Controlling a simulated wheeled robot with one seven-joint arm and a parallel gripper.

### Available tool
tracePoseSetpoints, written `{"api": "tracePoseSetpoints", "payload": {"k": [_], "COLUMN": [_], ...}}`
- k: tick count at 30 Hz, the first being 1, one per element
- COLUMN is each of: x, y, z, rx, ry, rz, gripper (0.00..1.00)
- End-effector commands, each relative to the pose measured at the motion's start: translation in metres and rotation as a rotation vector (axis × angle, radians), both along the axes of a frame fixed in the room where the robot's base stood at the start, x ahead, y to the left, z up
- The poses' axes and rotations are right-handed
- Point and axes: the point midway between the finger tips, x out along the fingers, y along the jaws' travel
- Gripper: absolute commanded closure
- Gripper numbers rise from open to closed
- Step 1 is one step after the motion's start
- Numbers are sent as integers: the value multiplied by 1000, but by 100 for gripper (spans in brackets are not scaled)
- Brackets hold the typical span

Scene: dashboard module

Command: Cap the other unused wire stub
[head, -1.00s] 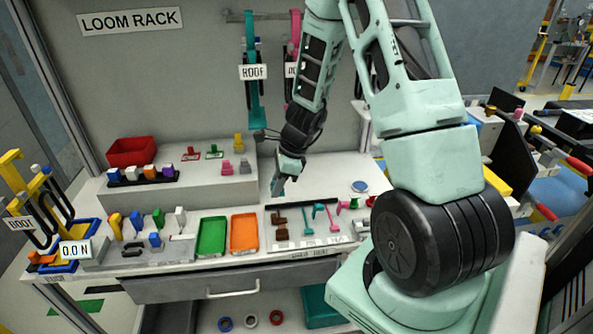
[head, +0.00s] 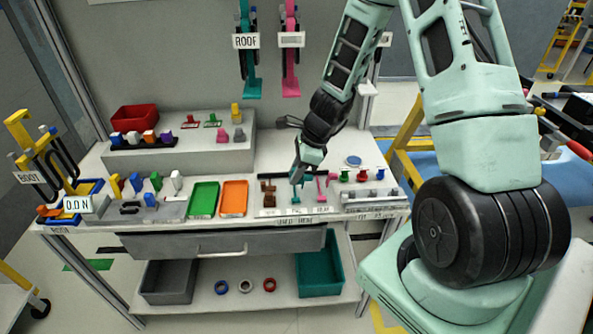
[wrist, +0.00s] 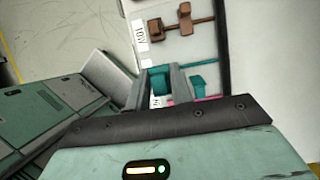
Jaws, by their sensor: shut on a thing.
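My gripper (head: 297,176) is down at the white board (head: 258,211) on the bench, at a teal wire piece (head: 296,196). In the wrist view my gripper (wrist: 160,88) is shut on a teal part (wrist: 159,82) between its fingers. Another teal block (wrist: 203,81) lies just right of the fingers, with a teal wire (wrist: 200,66) by it. Brown wire pieces (head: 268,192) lie left of the gripper, and pink ones (head: 322,186) lie right of it. A bit of pink shows under the fingers in the wrist view. I cannot tell which end is a stub or a cap.
A grey holder (head: 372,197) with red, green and blue pieces stands right of the board. Orange (head: 233,198) and green (head: 203,199) trays lie to the left. A raised grey step (head: 185,150) stands behind. Teal and pink looms hang on the back wall.

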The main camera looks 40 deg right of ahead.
Motion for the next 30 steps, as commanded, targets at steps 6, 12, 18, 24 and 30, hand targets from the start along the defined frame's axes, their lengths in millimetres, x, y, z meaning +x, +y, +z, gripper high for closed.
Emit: {"api": "tracePoseSetpoints", "payload": {"k": [6, 12, 18, 24, 30], "x": [0, 0, 0, 0, 0], "y": [0, 0, 0, 0, 0], "z": [-18, -38, -53, -58, -57], "rx": [0, 0, 0, -1, -1], "ry": [0, 0, 0, -1, -1], "rz": [0, 0, -1, 0, 0], "gripper": [100, 100, 100, 100, 100]}}
